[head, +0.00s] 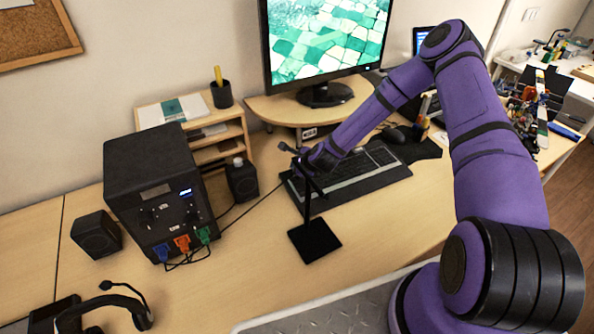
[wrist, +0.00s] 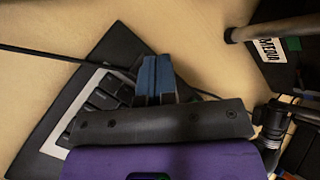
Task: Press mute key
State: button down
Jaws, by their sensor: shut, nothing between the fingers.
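A black keyboard (head: 375,165) lies on the desk below the monitor, under my forearm. Its left end is partly hidden by my gripper (head: 296,158). In the wrist view the end of the keyboard (wrist: 103,98) shows dark keys with a light edge, on a black mat. My gripper (wrist: 156,78) is shut and empty, its blue-grey fingertips over or just past the keyboard's end. I cannot tell whether they touch a key. I cannot make out which key is mute. A label reading MEDIA (wrist: 268,42) shows at the upper right of the wrist view.
A black stand with a square base (head: 314,241) rises in front of the gripper. A small speaker (head: 242,181) and a large black box (head: 160,190) stand to the left. The monitor riser (head: 275,107) is behind.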

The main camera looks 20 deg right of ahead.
dwell(0.4)
jog(key=shift+r, duration=0.75)
jog(key=shift+r, duration=2.5)
